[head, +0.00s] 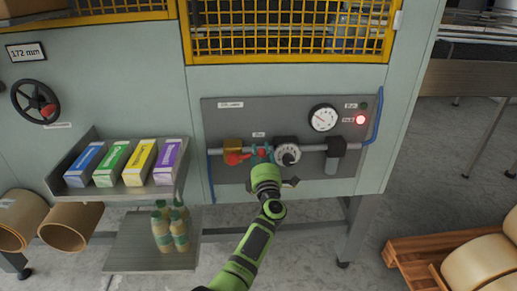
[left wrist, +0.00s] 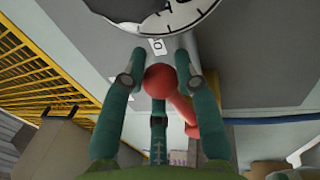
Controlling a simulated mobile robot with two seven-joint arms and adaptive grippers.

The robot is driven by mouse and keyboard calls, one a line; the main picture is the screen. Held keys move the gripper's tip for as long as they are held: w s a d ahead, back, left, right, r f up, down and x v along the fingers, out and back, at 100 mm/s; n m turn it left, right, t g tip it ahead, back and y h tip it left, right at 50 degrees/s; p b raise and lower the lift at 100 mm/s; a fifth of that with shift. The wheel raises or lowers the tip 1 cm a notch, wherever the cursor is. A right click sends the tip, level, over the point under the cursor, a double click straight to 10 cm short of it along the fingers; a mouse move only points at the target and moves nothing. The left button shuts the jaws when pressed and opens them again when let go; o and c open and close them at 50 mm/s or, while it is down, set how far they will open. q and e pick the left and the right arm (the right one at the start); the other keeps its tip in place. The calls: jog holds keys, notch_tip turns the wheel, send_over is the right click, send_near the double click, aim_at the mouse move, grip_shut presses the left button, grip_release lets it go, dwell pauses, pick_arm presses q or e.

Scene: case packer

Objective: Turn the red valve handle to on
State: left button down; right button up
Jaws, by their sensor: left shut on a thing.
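The red valve handle (head: 234,158) sits at a brass-coloured valve body (head: 233,144) on the pipe of the grey panel. It points sideways to the right, roughly along the pipe. My left gripper (head: 262,152) is at its right end, in front of the panel. In the left wrist view, the teal fingers (left wrist: 157,82) are closed around the round red knob (left wrist: 163,80) of the handle, and the red lever runs from it to the lower right. The fingers partly hide the handle in the head view. My right gripper is not in view.
Right of the gripper are a round dial (head: 287,153), a gauge (head: 323,118) and a filter bowl (head: 333,160). A red lamp (head: 361,119) is lit; the green one above looks dark. A shelf of boxes (head: 110,188) juts out at left.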

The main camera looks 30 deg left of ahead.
pick_arm(q)
jog(key=shift+d+f+m+h, duration=0.2)
jog(key=shift+f+m, duration=0.45)
jog(key=shift+f, duration=0.05)
jog(key=shift+d+f+m+h, duration=0.15)
jog(key=shift+f+m+h, duration=0.05)
jog(key=shift+f+m, duration=0.5)
jog(key=c, duration=0.9)
grip_release()
jog(key=shift+c, duration=0.2)
jog(key=v, duration=0.7)
jog(key=shift+s+t, duration=0.3)
jog(key=shift+s, duration=0.15)
